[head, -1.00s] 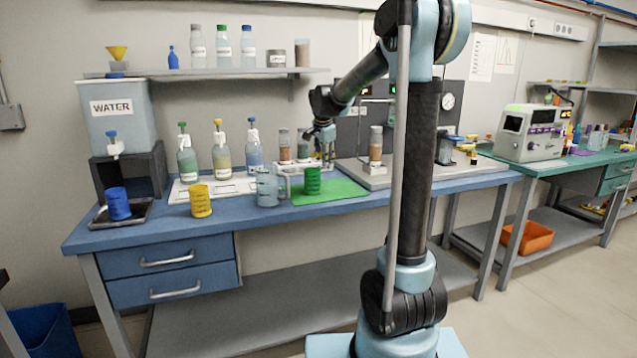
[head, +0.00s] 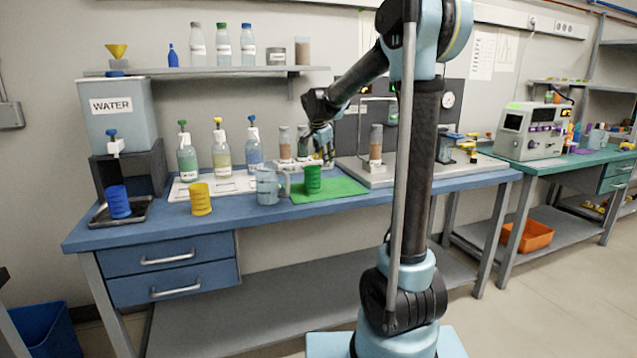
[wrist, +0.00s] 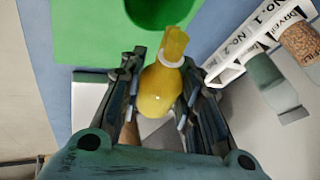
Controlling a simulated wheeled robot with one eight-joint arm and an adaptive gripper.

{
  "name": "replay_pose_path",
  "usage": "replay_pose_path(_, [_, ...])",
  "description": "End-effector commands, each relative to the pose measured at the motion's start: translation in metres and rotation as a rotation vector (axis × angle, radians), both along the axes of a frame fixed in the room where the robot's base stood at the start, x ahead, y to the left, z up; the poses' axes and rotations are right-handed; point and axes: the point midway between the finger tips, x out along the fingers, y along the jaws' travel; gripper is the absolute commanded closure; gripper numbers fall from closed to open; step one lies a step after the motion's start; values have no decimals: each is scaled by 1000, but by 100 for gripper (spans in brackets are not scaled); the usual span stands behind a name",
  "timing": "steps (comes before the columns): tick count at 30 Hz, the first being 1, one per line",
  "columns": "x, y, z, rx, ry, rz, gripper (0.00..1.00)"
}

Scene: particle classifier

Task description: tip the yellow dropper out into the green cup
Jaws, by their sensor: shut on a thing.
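The yellow dropper (wrist: 160,92) is between the fingers of my gripper (wrist: 160,100) in the wrist view, its narrow yellow end pointing toward the green cup (wrist: 160,12). My gripper is shut on the dropper's rounded body. The tip lies close to the cup's rim in that picture; I cannot tell the height between them. In the head view the green cup (head: 313,180) stands upright on a green mat (head: 340,190), and my gripper (head: 325,150) is above and behind it, slightly right.
A clear beaker (head: 268,187) stands just left of the green cup. A yellow cup (head: 201,200) and a blue cup (head: 118,203) stand further left. A white rack (wrist: 240,55) with corked vials is close to the right of my gripper. The mat's right part is bare.

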Motion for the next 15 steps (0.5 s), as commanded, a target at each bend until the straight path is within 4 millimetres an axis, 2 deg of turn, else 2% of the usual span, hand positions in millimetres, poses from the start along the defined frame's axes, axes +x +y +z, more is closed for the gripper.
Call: replay_pose_path(15, [0, 1, 4, -58, -38, 1, 84])
